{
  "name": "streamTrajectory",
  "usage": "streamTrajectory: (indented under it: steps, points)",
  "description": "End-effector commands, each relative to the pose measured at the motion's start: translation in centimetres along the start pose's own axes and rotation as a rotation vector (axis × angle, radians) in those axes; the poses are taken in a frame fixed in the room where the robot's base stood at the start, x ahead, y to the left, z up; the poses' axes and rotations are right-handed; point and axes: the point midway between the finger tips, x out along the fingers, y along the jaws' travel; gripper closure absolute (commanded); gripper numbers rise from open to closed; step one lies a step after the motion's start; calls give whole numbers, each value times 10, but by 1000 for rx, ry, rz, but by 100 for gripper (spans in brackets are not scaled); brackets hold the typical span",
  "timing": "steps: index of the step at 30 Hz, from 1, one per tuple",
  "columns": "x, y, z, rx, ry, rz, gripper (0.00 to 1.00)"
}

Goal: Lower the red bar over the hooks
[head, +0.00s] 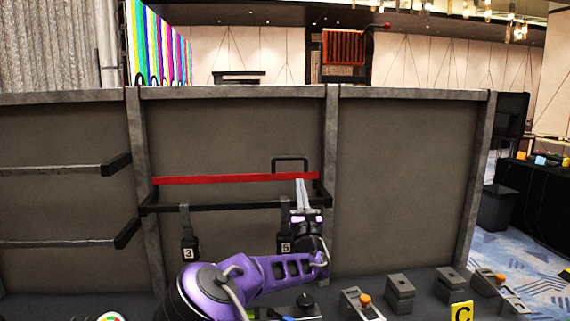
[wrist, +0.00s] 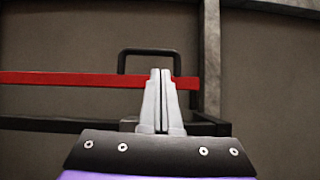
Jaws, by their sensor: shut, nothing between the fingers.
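The red bar (head: 220,180) runs nearly level across the middle wall panel, just above a black rail (head: 225,206). In the wrist view the red bar (wrist: 60,79) passes behind my fingertips. A black handle loop (head: 290,160) stands up from the bar near its right end; it also shows in the wrist view (wrist: 150,51). My gripper (head: 300,182) is shut and empty, fingers pointing up in front of the bar below the handle; it also shows in the wrist view (wrist: 161,72). I cannot tell whether it touches the bar. Hooks numbered 3 (head: 189,250) and 5 (head: 284,243) hang from the rail.
Grey posts (head: 330,185) border the panel. Two more black-ended rails (head: 115,164) stick out at the left. A console with grey blocks (head: 400,292), orange-topped levers and a yellow C sign (head: 461,312) lies below. The right panel front (head: 400,190) is clear.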

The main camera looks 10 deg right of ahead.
Motion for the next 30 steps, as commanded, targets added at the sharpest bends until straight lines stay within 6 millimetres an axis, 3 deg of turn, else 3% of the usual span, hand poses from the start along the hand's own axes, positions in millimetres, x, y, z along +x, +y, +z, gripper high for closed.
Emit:
streamTrajectory:
  steps: [4, 16, 30]
  points:
    - [-5, 1, -11, -42, 12, 18, 100]
    - [-1, 2, -11, -41, 12, 18, 100]
    - [71, 2, -11, -41, 11, 18, 100]
